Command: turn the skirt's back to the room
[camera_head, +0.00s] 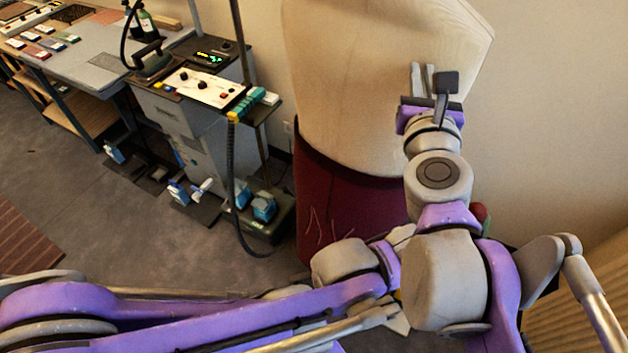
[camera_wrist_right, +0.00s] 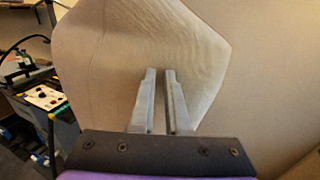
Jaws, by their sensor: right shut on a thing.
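The dark red skirt (camera_head: 335,195) hangs low on a beige dress form (camera_head: 370,70) in the head view. Pale loose threads show on the skirt's lower front, and my arm hides its right part. My right gripper (camera_head: 422,80) is at the right side of the beige form, above the skirt. In the right wrist view, its fingers (camera_wrist_right: 160,90) are nearly together against the wrinkled beige form (camera_wrist_right: 150,45), shut on it. The exact grip spot is hard to see. My left arm crosses the bottom of the head view; its gripper does not show.
A bench with an iron (camera_head: 152,62) and a control box (camera_head: 208,86) stands at the left. A dark hose (camera_head: 232,190) hangs beside the form. A wall is close behind the form. Open floor lies at the left.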

